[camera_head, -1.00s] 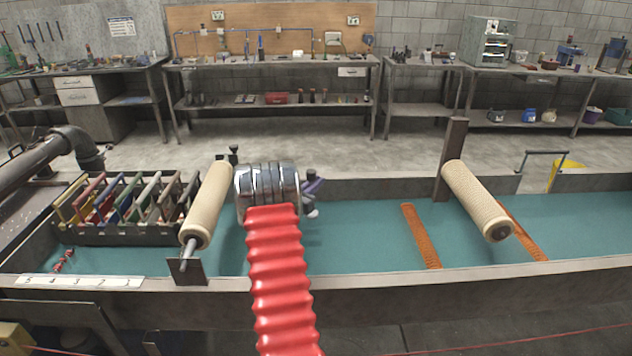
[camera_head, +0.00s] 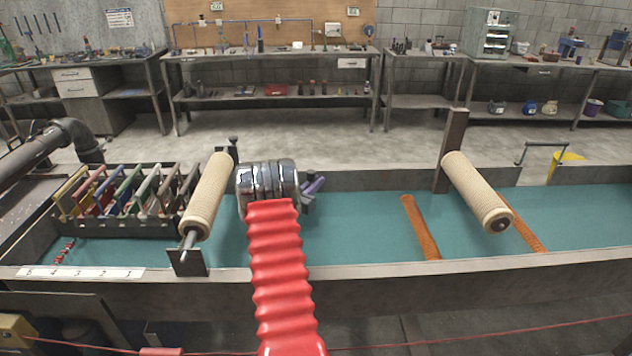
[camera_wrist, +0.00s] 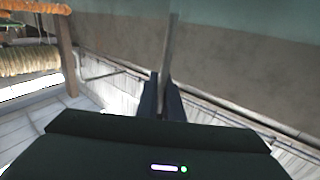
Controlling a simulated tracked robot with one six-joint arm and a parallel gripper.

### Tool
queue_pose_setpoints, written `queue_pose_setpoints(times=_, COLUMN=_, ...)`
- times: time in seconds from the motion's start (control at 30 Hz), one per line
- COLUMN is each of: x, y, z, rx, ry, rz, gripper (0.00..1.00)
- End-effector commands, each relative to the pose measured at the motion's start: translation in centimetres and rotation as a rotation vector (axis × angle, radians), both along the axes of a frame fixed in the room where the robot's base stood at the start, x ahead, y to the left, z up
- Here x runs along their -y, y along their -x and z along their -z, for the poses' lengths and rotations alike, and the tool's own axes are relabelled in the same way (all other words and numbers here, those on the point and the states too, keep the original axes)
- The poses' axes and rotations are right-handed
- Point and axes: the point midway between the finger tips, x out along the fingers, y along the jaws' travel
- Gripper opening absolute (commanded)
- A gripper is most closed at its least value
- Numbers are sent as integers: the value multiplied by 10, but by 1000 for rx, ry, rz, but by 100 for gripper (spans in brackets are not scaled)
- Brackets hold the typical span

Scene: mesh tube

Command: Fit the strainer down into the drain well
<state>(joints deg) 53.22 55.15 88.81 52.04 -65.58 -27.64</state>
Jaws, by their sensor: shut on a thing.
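My gripper (camera_wrist: 167,82) shows dark blue jaws in the wrist view. They are shut on a thin grey upright piece (camera_wrist: 169,45), seen nearly edge-on. I cannot tell from its shape whether this is the strainer. In the head view my red ribbed arm and its shiny metal wrist hide most of the gripper, and the held piece is not clear there. Two beige mesh-textured tubes are in view, a left one (camera_head: 207,200) and a right one (camera_head: 476,190), both slanted against posts in the trough. I cannot make out the drain well in either view.
The long trough (camera_head: 360,281) has grey walls and a teal floor. A rack of coloured frames (camera_head: 120,224) stands at its left end. Orange-brown strips (camera_head: 421,227) lie across the floor. The teal floor between my wrist and the first strip is clear.

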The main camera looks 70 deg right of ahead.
Motion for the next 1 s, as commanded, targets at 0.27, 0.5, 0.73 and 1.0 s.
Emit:
queue_pose_setpoints(times=0.27, x=0, y=0, z=10, rx=1, ry=1, rz=0, gripper=0)
queue_pose_setpoints(times=0.5, x=0, y=0, z=18, rx=1, ry=1, rz=0, gripper=0)
queue_pose_setpoints(times=0.73, x=0, y=0, z=26, rx=0, ry=1, rz=1, gripper=0)
queue_pose_setpoints(times=1.0, x=0, y=0, z=36, rx=0, ry=1, rz=0, gripper=0)
